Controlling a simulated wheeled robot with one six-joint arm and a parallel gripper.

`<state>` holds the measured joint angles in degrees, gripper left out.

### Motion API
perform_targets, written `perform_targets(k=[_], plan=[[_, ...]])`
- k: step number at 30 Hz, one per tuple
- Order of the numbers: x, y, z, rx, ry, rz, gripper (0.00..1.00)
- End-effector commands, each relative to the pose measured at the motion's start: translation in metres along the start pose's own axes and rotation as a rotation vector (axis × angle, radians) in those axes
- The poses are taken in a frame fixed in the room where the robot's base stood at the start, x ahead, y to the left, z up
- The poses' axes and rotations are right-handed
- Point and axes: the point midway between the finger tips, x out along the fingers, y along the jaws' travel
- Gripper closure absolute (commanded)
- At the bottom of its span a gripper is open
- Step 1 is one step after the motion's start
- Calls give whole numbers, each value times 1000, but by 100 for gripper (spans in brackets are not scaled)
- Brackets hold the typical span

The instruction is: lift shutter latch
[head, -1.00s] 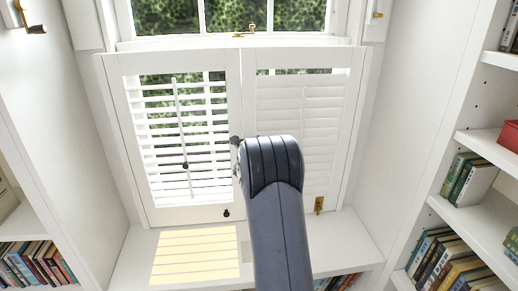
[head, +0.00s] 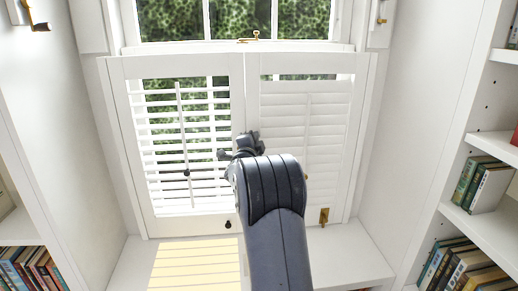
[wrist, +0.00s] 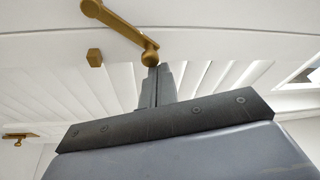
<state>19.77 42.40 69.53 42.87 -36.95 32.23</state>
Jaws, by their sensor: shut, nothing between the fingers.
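In the wrist view, a brass latch (wrist: 122,24) sits on a white shutter frame, its bar slanting down to a round knob (wrist: 150,57). A small square brass block (wrist: 94,57) is left of the knob. My gripper (wrist: 154,70) is shut and empty, its narrow dark fingertips just below the knob; I cannot tell whether they touch it. In the head view my gripper (head: 240,146) is in front of the middle stiles of the white louvred shutters (head: 187,140). My arm covers part of the right shutter, and I cannot make out the latch there.
A brass fitting (head: 324,216) is low on the right shutter and a dark knob (head: 228,224) low on the left one. Bookshelves (head: 480,205) flank the alcove on both sides. The sill (head: 345,255) below looks clear.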

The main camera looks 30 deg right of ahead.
Motion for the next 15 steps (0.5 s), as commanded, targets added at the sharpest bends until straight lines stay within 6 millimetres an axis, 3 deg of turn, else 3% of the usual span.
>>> perform_targets(k=[15], plan=[[-9, -24, 26, -453, 0, -161, 100]])
